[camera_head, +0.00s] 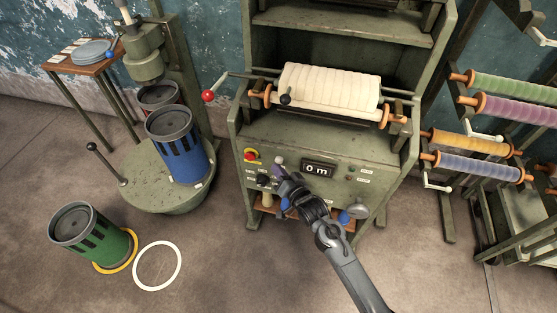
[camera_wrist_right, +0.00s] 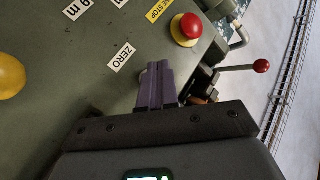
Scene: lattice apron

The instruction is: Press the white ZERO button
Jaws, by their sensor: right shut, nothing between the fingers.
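The control panel (camera_head: 340,185) is on the front of the green machine, with a display (camera_head: 318,169) reading "0 m". A small white round button (camera_head: 279,160) shows just above my right fingertips in the head view. My right gripper (camera_head: 279,172) is shut and empty, its purple fingers at the panel. In the wrist view the shut fingers (camera_wrist_right: 157,70) point at the panel beside the ZERO label (camera_wrist_right: 122,57). My left gripper is not in view.
A red stop button on yellow (camera_head: 250,155) sits left of the fingers; it also shows in the wrist view (camera_wrist_right: 186,29). A red-knobbed lever (camera_head: 208,96) sticks out at the machine's left. A cream roll (camera_head: 330,90) lies above the panel. A blue canister (camera_head: 178,150) stands further left.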

